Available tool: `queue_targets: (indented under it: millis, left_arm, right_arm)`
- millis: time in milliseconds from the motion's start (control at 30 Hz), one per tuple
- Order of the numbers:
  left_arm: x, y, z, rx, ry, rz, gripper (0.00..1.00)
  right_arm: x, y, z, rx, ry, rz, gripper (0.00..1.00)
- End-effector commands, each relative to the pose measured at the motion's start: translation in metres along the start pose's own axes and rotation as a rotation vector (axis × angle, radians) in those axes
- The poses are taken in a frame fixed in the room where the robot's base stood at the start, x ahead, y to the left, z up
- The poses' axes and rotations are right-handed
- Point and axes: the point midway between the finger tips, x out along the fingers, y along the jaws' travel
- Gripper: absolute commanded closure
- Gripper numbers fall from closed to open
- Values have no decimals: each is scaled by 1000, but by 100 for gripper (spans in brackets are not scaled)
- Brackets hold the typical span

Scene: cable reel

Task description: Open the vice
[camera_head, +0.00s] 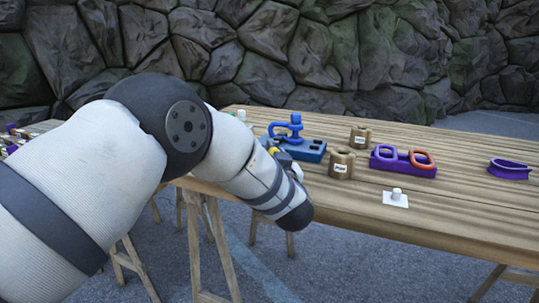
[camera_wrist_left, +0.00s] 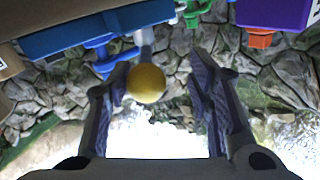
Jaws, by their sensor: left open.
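The blue vice (camera_head: 311,152) stands near the far left part of the wooden table in the head view, with a blue upright part on its base. In the left wrist view its blue body (camera_wrist_left: 85,38) shows upside down at the top. A yellow ball (camera_wrist_left: 147,84) sits at the end of a short grey rod by the vice. My left gripper (camera_wrist_left: 161,82) is open, with the ball between its two fingers, nearer the left finger in that picture. Contact cannot be told. In the head view my forearm and wrist mostly hide this gripper. My right gripper is not in view.
Two brown labelled pots (camera_head: 341,164) stand right of the vice. A purple holder (camera_head: 404,168) with a purple and an orange ring is further right. A white plate with a knob (camera_head: 396,199) and a purple dish (camera_head: 509,170) lie on the table (camera_head: 455,215). Its right front is clear.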

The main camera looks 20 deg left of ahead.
Motion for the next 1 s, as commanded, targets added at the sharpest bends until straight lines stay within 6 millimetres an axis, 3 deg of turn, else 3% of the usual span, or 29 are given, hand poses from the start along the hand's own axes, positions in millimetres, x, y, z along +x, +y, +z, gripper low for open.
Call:
queue_targets:
  millis: [133,400,533,867,900,1000]
  left_arm:
    - [-13,1,0,-1,-1,2,53]
    - [-85,1,0,2,0,3,53]
    - [-109,0,0,0,0,2,53]
    - [-120,0,0,0,0,-1,53]
    - [-120,0,0,0,0,-1,55]
    - [-120,-5,3,-48,1,11,78]
  right_arm:
    - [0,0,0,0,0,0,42]
    - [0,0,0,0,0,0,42]
    - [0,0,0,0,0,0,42]
    - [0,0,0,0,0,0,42]
    - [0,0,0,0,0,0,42]
    - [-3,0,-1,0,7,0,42]
